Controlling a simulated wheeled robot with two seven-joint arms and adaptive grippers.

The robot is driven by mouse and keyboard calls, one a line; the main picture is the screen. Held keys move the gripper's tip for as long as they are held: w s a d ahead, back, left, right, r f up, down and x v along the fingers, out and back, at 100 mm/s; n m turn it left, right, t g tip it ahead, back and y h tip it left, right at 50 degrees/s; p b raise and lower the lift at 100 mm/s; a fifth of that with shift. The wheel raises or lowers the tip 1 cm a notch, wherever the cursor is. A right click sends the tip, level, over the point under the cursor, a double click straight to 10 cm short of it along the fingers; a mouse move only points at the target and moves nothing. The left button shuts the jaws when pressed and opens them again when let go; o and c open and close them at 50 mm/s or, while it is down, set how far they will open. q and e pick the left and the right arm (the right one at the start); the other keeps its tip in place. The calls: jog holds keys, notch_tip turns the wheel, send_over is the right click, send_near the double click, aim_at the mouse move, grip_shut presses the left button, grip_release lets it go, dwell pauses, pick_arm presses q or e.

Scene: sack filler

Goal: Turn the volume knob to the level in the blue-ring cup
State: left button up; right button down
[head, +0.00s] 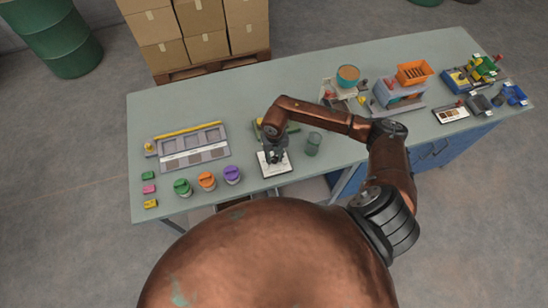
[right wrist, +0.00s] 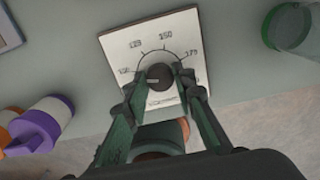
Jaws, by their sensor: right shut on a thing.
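The volume knob (right wrist: 159,76) is a dark round knob on a white dial plate (right wrist: 122,45), which also shows in the head view (head: 283,168). The scale numbers 125, 150 and 175 are readable; others are partly hidden. A pale mark shows on the left part of the knob. My right gripper (right wrist: 160,82) is shut on the knob, one finger on each side; it comes down from above in the head view (head: 273,152). I cannot make out a blue ring on any cup. A greenish see-through cup (head: 313,144) stands right of the plate. My left gripper is not in view.
Green (head: 182,187), orange (head: 207,180) and purple (head: 232,174) lidded pots stand left of the plate. A grey tray (head: 190,160) lies behind them. A machine with an orange basket (head: 414,72) stands farther right. The back left of the table (head: 230,100) is clear.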

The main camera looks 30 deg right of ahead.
aim_at(275, 159)
jog(key=shift+m, duration=0.3)
jog(key=c, duration=1.6)
grip_release()
jog(key=shift+r, duration=0.1)
notch_tip(275, 159, up, 12)
jog(key=shift+f, duration=0.1)
